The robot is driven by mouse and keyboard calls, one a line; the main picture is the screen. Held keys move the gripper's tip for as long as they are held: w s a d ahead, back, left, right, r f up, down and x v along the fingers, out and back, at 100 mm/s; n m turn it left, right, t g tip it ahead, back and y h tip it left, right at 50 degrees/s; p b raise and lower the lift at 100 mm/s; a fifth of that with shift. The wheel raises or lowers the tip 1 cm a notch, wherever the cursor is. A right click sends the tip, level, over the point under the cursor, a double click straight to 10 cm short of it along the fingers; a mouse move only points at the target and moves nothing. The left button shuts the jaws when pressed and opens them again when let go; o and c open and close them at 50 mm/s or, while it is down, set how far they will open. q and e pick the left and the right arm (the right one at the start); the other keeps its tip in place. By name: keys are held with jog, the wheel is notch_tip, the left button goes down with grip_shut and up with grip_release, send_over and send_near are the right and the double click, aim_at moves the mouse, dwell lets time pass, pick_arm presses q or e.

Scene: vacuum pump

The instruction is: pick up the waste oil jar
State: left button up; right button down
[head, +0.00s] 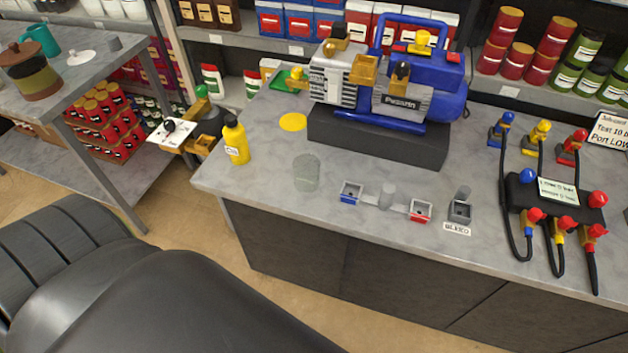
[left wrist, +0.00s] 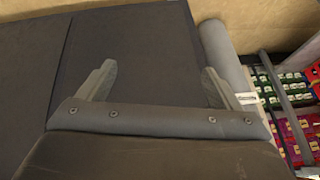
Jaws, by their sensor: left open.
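A clear, greenish glass jar (head: 307,172), which looks like the waste oil jar, stands upright near the front edge of the grey worktop (head: 270,180). It looks empty, and nothing touches it. My left gripper (left wrist: 158,69) shows in the left wrist view, with its two fingers wide apart and nothing between them. The jar is not in that view. My dark arm fills the lower left of the head view, well short of the jar. My right gripper is in neither view.
A yellow oil bottle (head: 236,141) stands left of the jar. A blue vacuum pump (head: 430,90) sits on a dark block behind it. Small blue and red trays (head: 420,211) and a hose manifold (head: 545,195) lie to the right. A yellow disc (head: 293,122) lies behind.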

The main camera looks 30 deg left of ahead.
pick_arm(q)
jog(key=w+a+r+m+t, duration=0.1)
jog(key=w+r+t, duration=0.1)
jog(key=w+r, duration=0.55)
jog(key=w+r+t, duration=0.2)
jog(key=w+r, duration=0.2)
jog(key=r, duration=0.7)
jog(key=m+t+h+p, duration=0.1)
jog(key=m+t+h, duration=0.1)
jog(key=t+h, duration=0.2)
send_near(314, 163)
jog(key=shift+p+x, duration=0.35)
jog(key=shift+x, duration=0.85)
jog(key=shift+w+f, duration=0.25)
jog(key=shift+w, duration=0.15)
jog(key=shift+w+d+p, duration=0.1)
jog(key=shift+w+p, duration=0.2)
jog(key=shift+w, duration=0.25)
jog(key=shift+p+x, duration=0.35)
jog(key=shift+x, duration=1.75)
jog(key=shift+s+f, duration=0.1)
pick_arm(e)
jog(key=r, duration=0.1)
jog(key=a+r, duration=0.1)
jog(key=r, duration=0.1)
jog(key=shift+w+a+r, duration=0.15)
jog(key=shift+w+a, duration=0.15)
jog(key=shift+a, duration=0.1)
pick_arm(q)
jog(key=shift+c, duration=0.4)
